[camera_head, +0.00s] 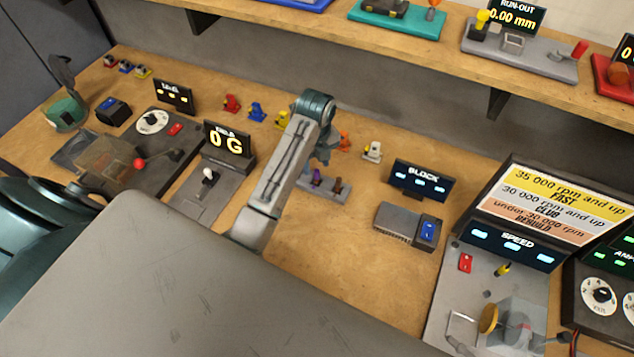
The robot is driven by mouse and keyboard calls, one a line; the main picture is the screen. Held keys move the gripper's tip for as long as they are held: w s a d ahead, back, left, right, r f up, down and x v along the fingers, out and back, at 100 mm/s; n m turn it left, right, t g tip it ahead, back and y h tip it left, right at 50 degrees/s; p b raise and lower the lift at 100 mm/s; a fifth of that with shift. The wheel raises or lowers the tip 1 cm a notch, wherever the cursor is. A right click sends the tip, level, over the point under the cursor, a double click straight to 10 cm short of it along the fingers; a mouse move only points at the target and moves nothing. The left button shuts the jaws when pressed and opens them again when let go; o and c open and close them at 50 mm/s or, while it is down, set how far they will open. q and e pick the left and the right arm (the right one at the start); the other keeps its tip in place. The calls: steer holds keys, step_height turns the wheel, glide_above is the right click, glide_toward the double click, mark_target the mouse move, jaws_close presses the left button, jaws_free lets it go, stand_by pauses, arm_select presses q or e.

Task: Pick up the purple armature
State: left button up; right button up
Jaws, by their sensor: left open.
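The purple armature (316,177) stands upright in a small grey holder (312,192) near the middle of the bench. A brown armature (338,185) stands beside it, to its right, in the same holder. My left gripper (321,164) points down just above and behind the purple armature, partly hidden by my own arm. It is open; from this view I cannot tell whether its fingers touch the armature. My right gripper does not show.
A display reading BLOCK (420,181) and a grey block with a blue switch (398,221) stand to the right. Several coloured parts, such as a white one (373,150), line the back. A gauge reading 0 G (228,140) stands left. Bare bench (345,255) lies in front.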

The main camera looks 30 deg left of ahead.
mark_target(317, 171)
arm_select(q)
steer(key=f, duration=0.1)
steer(key=f+p, duration=0.2)
steer(key=shift+w+f, duration=0.25)
steer(key=shift+f, duration=0.1)
step_height(317, 171, down, 2)
steer(key=shift+f+p, duration=0.1)
steer(key=shift+p, duration=0.4)
steer(key=shift+f, duration=0.2)
jaws_close()
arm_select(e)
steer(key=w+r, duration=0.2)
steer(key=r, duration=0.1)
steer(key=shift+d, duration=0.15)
